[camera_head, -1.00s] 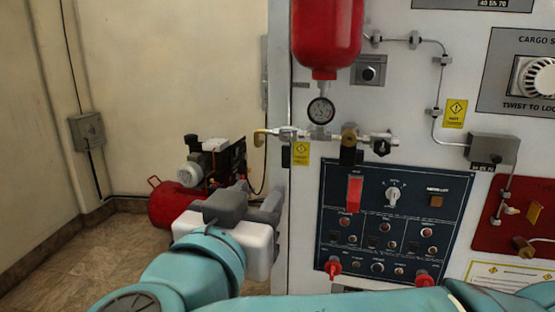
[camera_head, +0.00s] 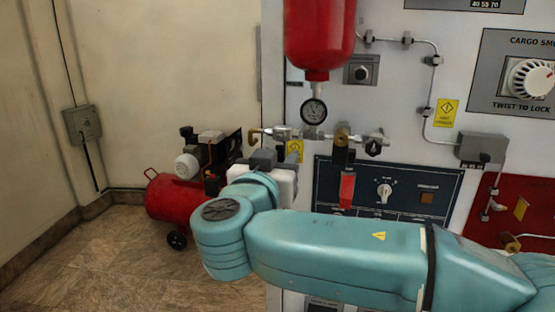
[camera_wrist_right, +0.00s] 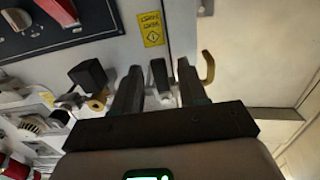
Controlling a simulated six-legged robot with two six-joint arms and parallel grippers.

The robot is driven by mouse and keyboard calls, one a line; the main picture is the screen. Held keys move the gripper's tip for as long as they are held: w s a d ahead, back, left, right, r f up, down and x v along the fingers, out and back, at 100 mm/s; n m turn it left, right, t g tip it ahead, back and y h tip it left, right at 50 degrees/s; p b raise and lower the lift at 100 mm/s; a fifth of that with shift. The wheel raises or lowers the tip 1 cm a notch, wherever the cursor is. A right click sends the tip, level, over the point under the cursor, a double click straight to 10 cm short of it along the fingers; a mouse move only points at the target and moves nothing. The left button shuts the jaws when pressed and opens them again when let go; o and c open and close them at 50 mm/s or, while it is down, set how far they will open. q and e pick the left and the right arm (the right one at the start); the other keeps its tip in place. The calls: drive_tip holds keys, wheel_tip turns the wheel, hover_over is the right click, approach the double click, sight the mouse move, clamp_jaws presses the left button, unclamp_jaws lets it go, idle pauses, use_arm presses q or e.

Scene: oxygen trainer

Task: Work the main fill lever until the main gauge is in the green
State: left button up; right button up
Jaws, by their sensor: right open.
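The round gauge (camera_head: 313,111) hangs under the red tank (camera_head: 320,38) in the head view; its needle is too small to read. Below it a silver pipe runs across the wall, with valves on it. My right gripper (camera_head: 267,157) is at the pipe's left end, beside the yellow tag. In the right wrist view, its open fingers (camera_wrist_right: 160,71) stand on either side of a small black lever (camera_wrist_right: 159,82), which looks like the fill lever. I cannot tell whether they touch it. The lever is hidden by the gripper in the head view. My left gripper is not in view.
A brass hook-shaped fitting (camera_wrist_right: 208,67) is close beside one finger. A brass valve with a black block (camera_head: 342,155) sits further right on the pipe. A dark control panel (camera_head: 450,199) lies below, partly behind my right arm. A red compressor (camera_head: 172,197) stands on the floor.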

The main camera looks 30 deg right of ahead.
clamp_jaws()
drive_tip(key=shift+s+d+f+n+b, duration=0.2)
drive_tip(key=shift+n+b, duration=0.4)
drive_tip(key=shift+b, duration=0.2)
drive_tip(key=shift+s+d+r+n+b, duration=0.2)
drive_tip(key=shift+n+b, duration=0.2)
drive_tip(key=shift+n, duration=0.55)
drive_tip(key=shift+s+d+r+n+b, duration=0.15)
drive_tip(key=shift+s+n+b, duration=0.2)
drive_tip(key=shift+n, duration=0.55)
drive_tip(key=shift+s+d+r+n+b, duration=0.15)
drive_tip(key=shift+n+b, duration=0.3)
drive_tip(key=shift+n, duration=0.5)
